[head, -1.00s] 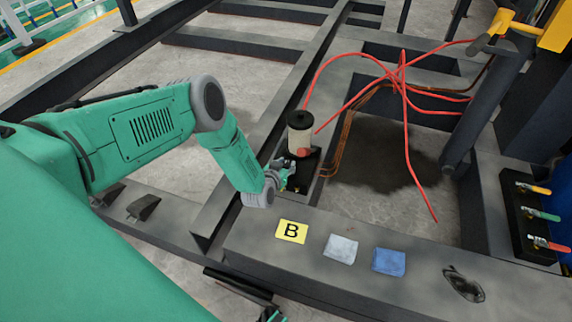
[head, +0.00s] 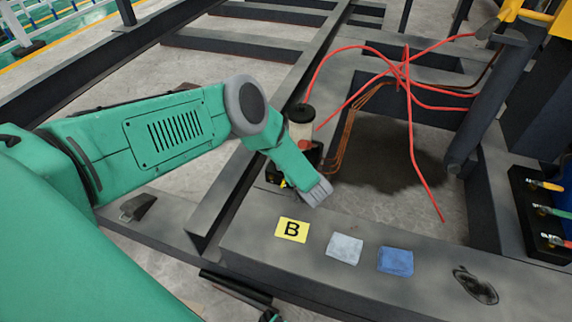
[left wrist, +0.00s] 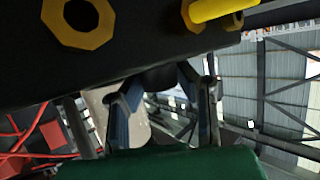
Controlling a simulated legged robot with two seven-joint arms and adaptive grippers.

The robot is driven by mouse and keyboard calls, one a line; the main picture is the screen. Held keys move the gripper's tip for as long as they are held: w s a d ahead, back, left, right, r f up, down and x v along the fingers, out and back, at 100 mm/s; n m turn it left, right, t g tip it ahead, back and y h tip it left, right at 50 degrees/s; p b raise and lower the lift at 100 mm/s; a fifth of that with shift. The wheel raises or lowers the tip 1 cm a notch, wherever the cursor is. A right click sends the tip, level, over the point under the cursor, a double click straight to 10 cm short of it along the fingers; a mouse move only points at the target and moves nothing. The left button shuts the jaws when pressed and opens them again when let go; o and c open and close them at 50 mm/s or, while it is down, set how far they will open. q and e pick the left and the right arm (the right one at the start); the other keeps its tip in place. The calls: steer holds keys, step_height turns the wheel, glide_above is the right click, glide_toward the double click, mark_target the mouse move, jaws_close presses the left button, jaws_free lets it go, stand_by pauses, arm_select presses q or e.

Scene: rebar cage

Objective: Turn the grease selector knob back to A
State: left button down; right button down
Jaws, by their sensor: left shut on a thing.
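The grease unit has a pale reservoir with a black cap (head: 301,114) on a dark block (head: 312,153), partly hidden behind my left arm. In the left wrist view the dark block (left wrist: 60,65) fills the upper left, tilted. A dark round knob (left wrist: 159,77) projects from it between the two fingers of my left gripper (left wrist: 160,97), which is shut on it. The knob's pointer and any A mark cannot be made out. My right gripper is not in view.
A yellow card marked B (head: 291,230), a grey cloth (head: 345,248) and a blue cloth (head: 395,261) lie on the front beam. Red hoses (head: 408,130) arch over the frame opening. Valves with coloured handles (head: 545,185) stand at the right. A yellow fitting (left wrist: 215,12) sits beside the knob.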

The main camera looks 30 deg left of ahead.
arm_select(q)
steer(key=shift+d+f+n+g, duration=0.1)
steer(key=shift+n+g, duration=0.2)
stand_by(0.4)
steer(key=c, duration=1.2)
jaws_free()
steer(key=v, duration=1.2)
steer(key=shift+w+d+f, duration=0.1)
steer(key=shift+d+f, duration=0.05)
